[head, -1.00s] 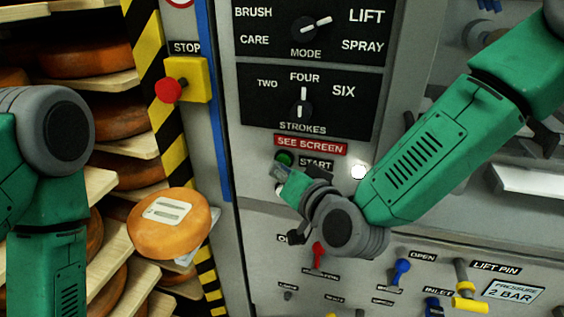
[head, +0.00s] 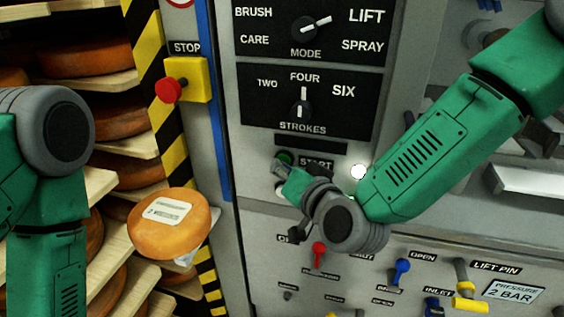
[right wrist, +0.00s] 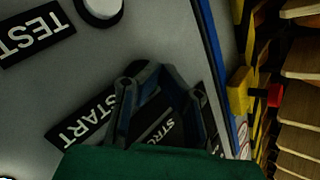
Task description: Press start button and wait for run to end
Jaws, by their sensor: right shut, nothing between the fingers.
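The green start button (head: 285,157) sits left of the START label (head: 316,163) on the grey machine panel, partly covered by my right gripper. My right gripper (head: 279,168) is shut and empty, its fingertips at the button's lower edge; I cannot tell whether they touch it. In the right wrist view the closed fingers (right wrist: 146,85) stand in front of the panel beside the START label (right wrist: 85,120), and the button is hidden. The indicator strip (head: 311,144) above START is dark. My left arm is at the left edge, its gripper out of view.
An orange cheese wheel (head: 165,226) with a white label stands left of the panel, before shelves of wheels. A red stop button (head: 168,90) on a yellow box is at upper left. MODE (head: 305,29) and STROKES (head: 303,108) knobs are above; coloured levers are below.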

